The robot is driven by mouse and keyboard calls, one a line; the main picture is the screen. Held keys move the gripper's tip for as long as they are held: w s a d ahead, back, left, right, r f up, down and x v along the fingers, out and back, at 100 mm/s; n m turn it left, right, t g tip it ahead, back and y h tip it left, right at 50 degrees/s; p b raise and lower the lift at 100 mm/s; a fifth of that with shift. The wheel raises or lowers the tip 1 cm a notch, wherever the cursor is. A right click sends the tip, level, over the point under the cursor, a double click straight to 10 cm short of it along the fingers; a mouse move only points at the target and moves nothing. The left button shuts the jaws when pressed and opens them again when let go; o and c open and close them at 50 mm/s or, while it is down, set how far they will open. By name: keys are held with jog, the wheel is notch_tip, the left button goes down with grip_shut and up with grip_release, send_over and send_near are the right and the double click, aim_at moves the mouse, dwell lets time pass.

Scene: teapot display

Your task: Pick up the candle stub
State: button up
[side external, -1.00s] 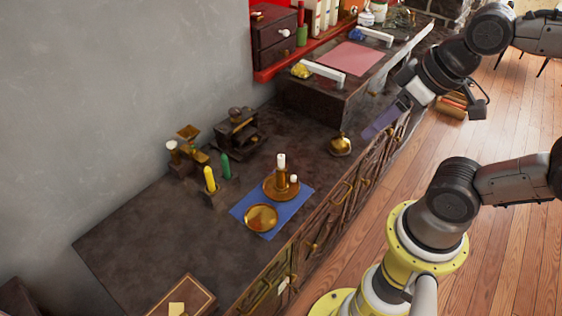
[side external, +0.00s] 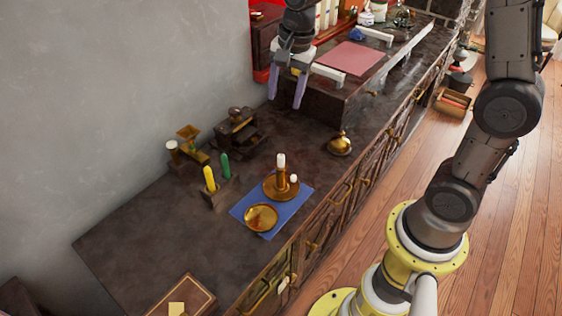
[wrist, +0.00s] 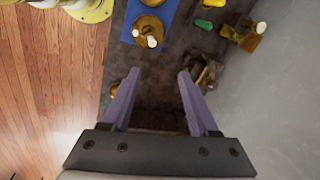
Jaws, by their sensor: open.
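A brass candle holder (side external: 270,190) stands on a blue cloth (side external: 299,202). It carries a taller white candle (side external: 281,161) in its middle and a short white stub (side external: 293,178) at its right side. Which of these is the named candle stub is not certain. In the wrist view the holder (wrist: 149,24) is at the top, with the short white piece (wrist: 135,33) left of the taller candle (wrist: 152,41). My gripper (side external: 286,93) is open and empty, high above the back of the counter, well behind the holder. Its fingers (wrist: 158,75) point down, apart from everything.
A brass dish (side external: 262,217) lies in front of the holder. A brass bell-like object (side external: 340,145) stands right. A dark raised block (side external: 325,95) is near my gripper.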

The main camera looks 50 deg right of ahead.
notch_tip(320, 180, down, 5)
jog(key=w+g, duration=0.1)
jog(key=w, duration=0.1)
jog(key=g, duration=0.1)
send_over(281, 155)
jog(key=f, duration=1)
jog(key=shift+s+a+f, duration=0.2)
jog(key=shift+f, duration=0.1)
jog(key=shift+w+d+f, duration=0.1)
jog(key=shift+f, duration=1.4)
jog(key=shift+d+f, duration=0.1)
jog(key=shift+f, duration=1.35)
grip_shut()
